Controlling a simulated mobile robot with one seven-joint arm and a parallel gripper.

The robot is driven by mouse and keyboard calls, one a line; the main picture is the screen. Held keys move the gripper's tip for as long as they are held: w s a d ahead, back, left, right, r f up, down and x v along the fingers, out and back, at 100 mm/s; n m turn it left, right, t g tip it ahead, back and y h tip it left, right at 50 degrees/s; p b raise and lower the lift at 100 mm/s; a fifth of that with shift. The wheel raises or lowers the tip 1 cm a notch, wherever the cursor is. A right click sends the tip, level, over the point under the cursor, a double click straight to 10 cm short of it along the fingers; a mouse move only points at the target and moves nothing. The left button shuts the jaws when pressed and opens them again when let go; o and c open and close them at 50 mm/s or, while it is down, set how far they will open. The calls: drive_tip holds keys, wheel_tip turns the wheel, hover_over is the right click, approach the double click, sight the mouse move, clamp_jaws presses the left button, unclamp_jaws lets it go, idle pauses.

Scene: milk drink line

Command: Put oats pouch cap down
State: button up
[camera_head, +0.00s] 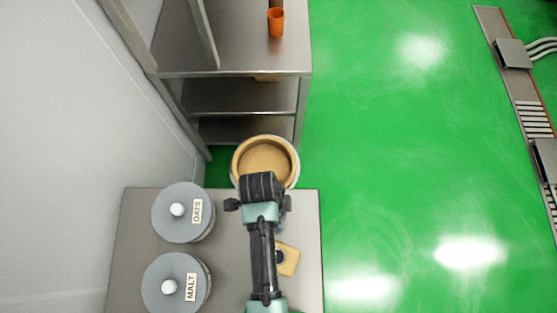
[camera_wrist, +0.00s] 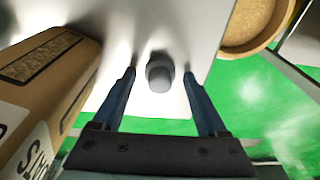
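The small dark grey cap (camera_wrist: 160,74) appears to rest on the pale tabletop (camera_wrist: 178,22) in the wrist view. My gripper (camera_wrist: 159,76) is open, with one finger on each side of the cap and a visible gap on both sides. A brown oats pouch (camera_wrist: 50,75) with a partly visible white label stands to the left of the fingers. In the head view, a tan item (camera_head: 290,262), likely the pouch, shows beside my arm on the table (camera_head: 140,215). My gripper hides the cap there.
Lidded canisters marked OATS (camera_head: 178,225) and MALT (camera_head: 165,285) stand on the table's left. A round tan-filled tub (camera_head: 265,148) is beyond its far edge. A steel shelf (camera_head: 240,55) with an orange cup (camera_head: 276,22) is farther back.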

wheel_tip(320, 180, up, 12)
drive_tip(key=a+f, duration=0.1)
drive_tip(key=a, duration=0.1)
drive_tip(key=w+r+n+t+y, duration=0.1)
drive_tip(key=w+r+n+t, duration=0.65)
drive_tip(key=w+r, duration=1)
drive_tip(key=w+r+n+t, duration=0.15)
drive_tip(key=r+t, duration=0.25)
drive_tip(key=r, duration=0.4)
drive_tip(key=w+r+n+t, duration=0.1)
drive_tip(key=w+r+t, duration=0.25)
drive_tip(key=r, duration=0.55)
drive_tip(key=s+r+n+t, duration=0.2)
drive_tip(key=s+r+t, duration=0.2)
drive_tip(key=r, duration=0.6)
drive_tip(key=s+d+r+n+t, duration=0.1)
drive_tip(key=s+r+n+t, duration=0.2)
drive_tip(key=r, duration=0.8)
drive_tip(key=s+d+r+n+t, duration=0.1)
drive_tip(key=s+r+n+t, duration=0.2)
drive_tip(key=r, duration=0.8)
drive_tip(key=s+t, duration=0.2)
drive_tip(key=s, duration=0.1)
drive_tip(key=shift+y, duration=0.4)
